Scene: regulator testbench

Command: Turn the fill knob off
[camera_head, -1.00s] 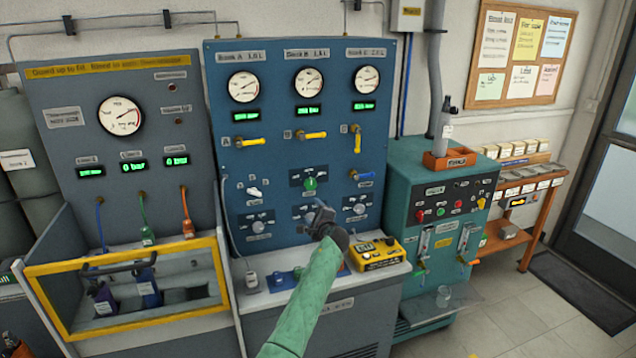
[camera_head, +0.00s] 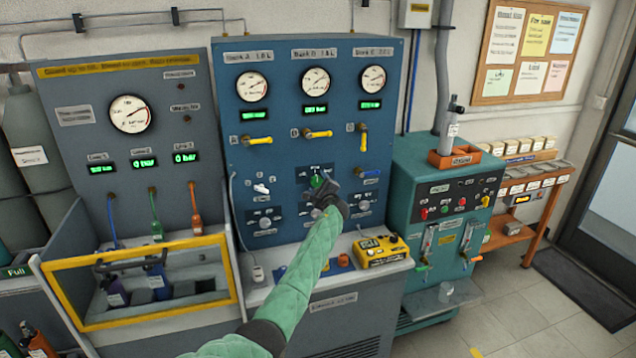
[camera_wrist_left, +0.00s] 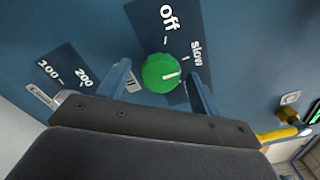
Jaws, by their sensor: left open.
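The green fill knob (camera_head: 317,181) sits in the middle of the blue panel (camera_head: 290,150). In the left wrist view the knob (camera_wrist_left: 160,72) lies between the two blue fingers, and its white mark points toward the right, near "slow" and away from "off". My left gripper (camera_head: 322,187) is at the panel in front of the knob. It also shows in the left wrist view (camera_wrist_left: 160,82), where its fingers are open, one on each side of the knob with gaps showing. My right gripper is not in view.
Silver knobs (camera_head: 265,222) sit below the fill knob. Yellow valve levers (camera_head: 257,141) stick out higher on the panel. A yellow device (camera_head: 381,251) stands on the ledge below, right of my arm.

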